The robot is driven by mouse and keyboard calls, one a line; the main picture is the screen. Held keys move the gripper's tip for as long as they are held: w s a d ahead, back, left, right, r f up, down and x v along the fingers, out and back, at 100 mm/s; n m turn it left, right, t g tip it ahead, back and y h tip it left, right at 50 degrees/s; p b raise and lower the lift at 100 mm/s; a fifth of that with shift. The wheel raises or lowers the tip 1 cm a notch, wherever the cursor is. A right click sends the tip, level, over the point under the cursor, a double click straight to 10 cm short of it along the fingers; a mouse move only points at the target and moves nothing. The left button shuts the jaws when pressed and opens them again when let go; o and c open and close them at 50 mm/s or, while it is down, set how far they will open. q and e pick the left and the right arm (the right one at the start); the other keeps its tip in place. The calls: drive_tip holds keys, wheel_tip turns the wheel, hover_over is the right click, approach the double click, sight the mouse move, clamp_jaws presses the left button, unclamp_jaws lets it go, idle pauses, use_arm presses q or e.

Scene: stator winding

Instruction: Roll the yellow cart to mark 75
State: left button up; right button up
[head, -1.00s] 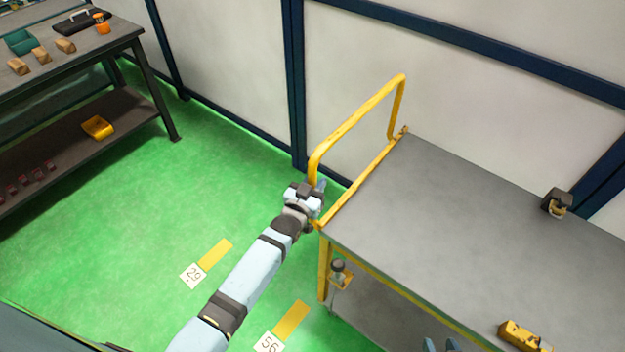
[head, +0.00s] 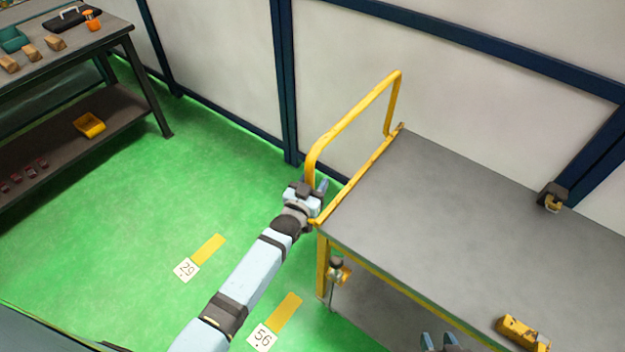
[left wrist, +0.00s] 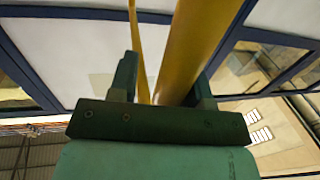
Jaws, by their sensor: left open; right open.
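The yellow cart has a grey flat top (head: 450,215) and a yellow tube handle (head: 345,128) at its left end. My left gripper (head: 319,189) is at the near post of that handle, by the top's left corner. In the left wrist view the yellow tube (left wrist: 190,50) passes between the open fingers (left wrist: 162,80). I cannot tell if they touch it. My right gripper (head: 438,343) shows only its open fingertips at the bottom edge, beside the cart's near side. Floor marks 29 (head: 186,270) and 56 (head: 262,338) lie left of the cart. No mark 75 shows.
A dark workbench (head: 75,60) with a lower shelf stands at the upper left. A white wall with blue posts (head: 284,80) runs behind the cart. Green floor (head: 150,210) is clear between bench and cart.

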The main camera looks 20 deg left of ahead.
use_arm(q)
drive_tip(key=shift+o, duration=0.3)
drive_tip(key=shift+r, duration=0.1)
drive_tip(key=shift+s, duration=0.1)
drive_tip(key=shift+s+a, duration=0.15)
drive_tip(key=shift+s, duration=0.15)
drive_tip(key=s+a+b, duration=0.1)
drive_tip(key=s, duration=1.2)
drive_tip(key=shift+a, duration=0.4)
